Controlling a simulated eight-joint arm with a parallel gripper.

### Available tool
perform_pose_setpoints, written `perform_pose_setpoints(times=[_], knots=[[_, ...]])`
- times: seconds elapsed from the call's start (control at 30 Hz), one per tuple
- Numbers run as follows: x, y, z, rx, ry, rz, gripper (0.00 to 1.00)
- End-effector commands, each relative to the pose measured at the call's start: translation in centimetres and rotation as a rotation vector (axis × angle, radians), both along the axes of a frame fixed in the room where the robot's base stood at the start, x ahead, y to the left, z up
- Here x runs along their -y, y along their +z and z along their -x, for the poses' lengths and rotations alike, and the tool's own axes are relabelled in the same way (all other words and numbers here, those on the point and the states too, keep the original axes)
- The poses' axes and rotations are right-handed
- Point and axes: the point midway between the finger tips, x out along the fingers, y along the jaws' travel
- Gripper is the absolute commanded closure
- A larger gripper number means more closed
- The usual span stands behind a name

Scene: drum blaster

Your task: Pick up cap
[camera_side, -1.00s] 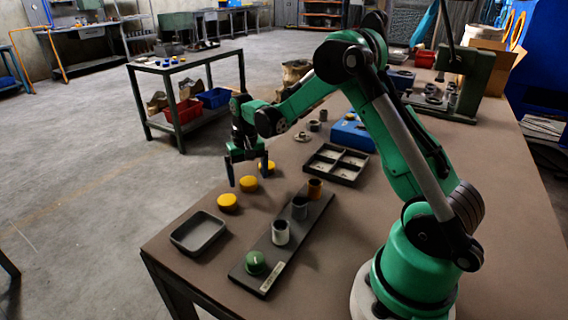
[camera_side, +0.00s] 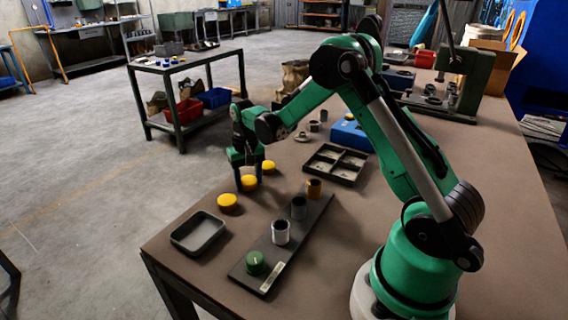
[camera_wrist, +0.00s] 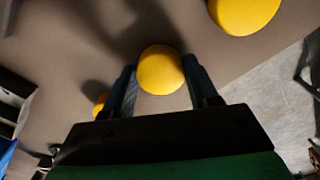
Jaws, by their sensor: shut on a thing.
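Three yellow caps stand in a row near the table's left edge in the side view. My gripper (camera_side: 248,184) is lowered over the middle cap (camera_side: 249,183) and shut on it. In the wrist view the held cap (camera_wrist: 160,70) sits between my two fingers, one on each side. The near cap (camera_side: 228,202) stands free on the table, and it shows at the top right of the wrist view (camera_wrist: 243,14). The far cap (camera_side: 268,167) stands just beyond my gripper and shows partly hidden behind a finger in the wrist view (camera_wrist: 100,103).
A dark rack (camera_side: 268,262) holds cylinders and a green-topped piece. An empty grey tray (camera_side: 198,233) lies at the front left. A divided black tray (camera_side: 337,164) and a blue box (camera_side: 352,133) stand farther back. The table edge is close to the caps.

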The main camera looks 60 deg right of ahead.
Motion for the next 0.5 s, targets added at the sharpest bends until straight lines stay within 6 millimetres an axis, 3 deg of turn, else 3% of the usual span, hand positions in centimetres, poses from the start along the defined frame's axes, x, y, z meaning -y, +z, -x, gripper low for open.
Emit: perform_pose_setpoints(times=[0.17,0.27,0.5], knots=[[0.0,1.5,0.0,0.0,0.0,0.0,0.96],[0.0,3.5,0.0,0.0,0.0,0.0,0.96],[0.0,11.0,0.0,0.0,0.0,0.0,0.96]])
